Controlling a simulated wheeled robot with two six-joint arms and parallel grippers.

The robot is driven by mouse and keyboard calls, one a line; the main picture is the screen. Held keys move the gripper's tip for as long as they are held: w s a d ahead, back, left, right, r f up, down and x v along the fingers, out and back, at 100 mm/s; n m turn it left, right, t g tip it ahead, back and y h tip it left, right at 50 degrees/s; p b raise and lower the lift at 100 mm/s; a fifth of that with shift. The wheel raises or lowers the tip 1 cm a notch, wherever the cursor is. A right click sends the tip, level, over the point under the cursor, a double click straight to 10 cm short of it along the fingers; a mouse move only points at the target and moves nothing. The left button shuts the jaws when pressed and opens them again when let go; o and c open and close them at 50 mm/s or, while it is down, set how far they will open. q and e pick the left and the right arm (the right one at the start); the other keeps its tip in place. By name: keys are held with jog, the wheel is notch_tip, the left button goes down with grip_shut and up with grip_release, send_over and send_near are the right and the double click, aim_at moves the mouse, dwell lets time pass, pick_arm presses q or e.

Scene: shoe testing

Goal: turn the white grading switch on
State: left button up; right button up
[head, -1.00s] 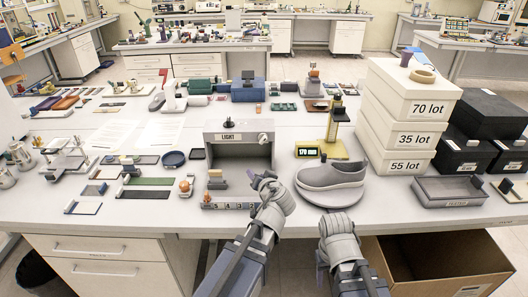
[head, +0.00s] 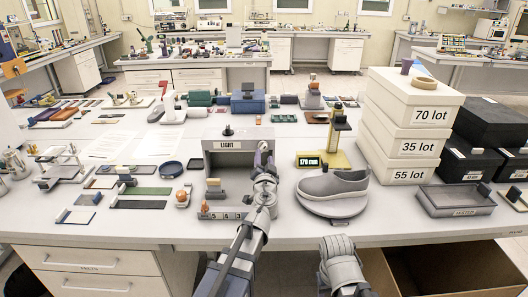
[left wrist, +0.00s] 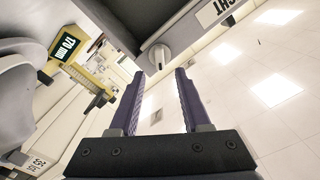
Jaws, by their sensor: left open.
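The grey box labelled LIGHT (head: 227,145) stands on the bench in the head view. A round pale knob (left wrist: 158,57) on its front, likely the white grading switch, shows in the left wrist view. My left gripper (head: 263,150) is in front of the box's upper right corner and hides the knob in the head view. In the left wrist view my left gripper's purple fingers (left wrist: 160,78) are open, with the knob beyond the gap between their tips; contact is not visible. My right arm is at the bottom of the head view; its gripper's fingers are not clear.
A grey shoe (head: 334,184) rests on a round stand right of the box, below a yellow gauge (head: 340,150) reading 170 mm. Stacked white lot boxes (head: 412,145) stand further right.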

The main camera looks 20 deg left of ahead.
aim_at(264, 148)
pick_arm(q)
jog(key=x, duration=0.5)
grip_shut()
dwell(0.5)
